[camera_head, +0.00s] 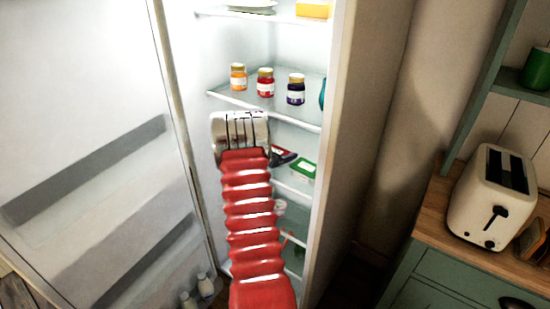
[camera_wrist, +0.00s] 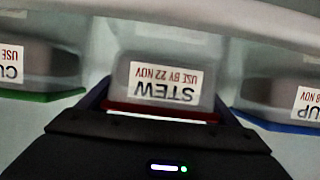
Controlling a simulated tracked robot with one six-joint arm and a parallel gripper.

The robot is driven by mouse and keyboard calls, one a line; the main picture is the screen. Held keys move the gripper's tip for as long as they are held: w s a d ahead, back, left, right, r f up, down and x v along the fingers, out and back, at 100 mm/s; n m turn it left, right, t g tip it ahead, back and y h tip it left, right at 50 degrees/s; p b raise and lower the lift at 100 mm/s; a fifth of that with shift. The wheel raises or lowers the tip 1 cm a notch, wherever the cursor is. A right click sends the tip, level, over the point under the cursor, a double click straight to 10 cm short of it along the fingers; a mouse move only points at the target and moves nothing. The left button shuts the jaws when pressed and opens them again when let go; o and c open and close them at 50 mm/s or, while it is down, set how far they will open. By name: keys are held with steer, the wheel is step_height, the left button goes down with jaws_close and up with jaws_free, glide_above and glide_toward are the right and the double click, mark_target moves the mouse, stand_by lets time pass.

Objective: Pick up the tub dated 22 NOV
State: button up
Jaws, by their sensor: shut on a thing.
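The tub dated 22 NOV (camera_wrist: 140,42) is clear with a red lid. It shows in the middle of the wrist view, its white label reading STEW, USE BY 22 NOV. My gripper (camera_wrist: 160,105) is shut on this tub, with one dark jaw at each side of it. In the head view my arm hides most of the gripper. A small dark and red patch shows just right of the arm's end, too small to tell apart.
In the wrist view, a green-lidded tub (camera_wrist: 35,72) stands left and a blue-lidded tub (camera_wrist: 280,85) right, both close. In the head view, several jars, one red (camera_head: 265,84), stand on the glass shelf (camera_head: 290,112) above. The fridge door (camera_head: 80,120) is open at left.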

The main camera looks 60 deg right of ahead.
steer(key=shift+c, duration=0.7)
steer(key=shift+r, duration=0.1)
step_height(320, 180, up, 10)
steer(key=shift+f, duration=0.1)
steer(key=shift+s, duration=0.1)
stand_by(0.5)
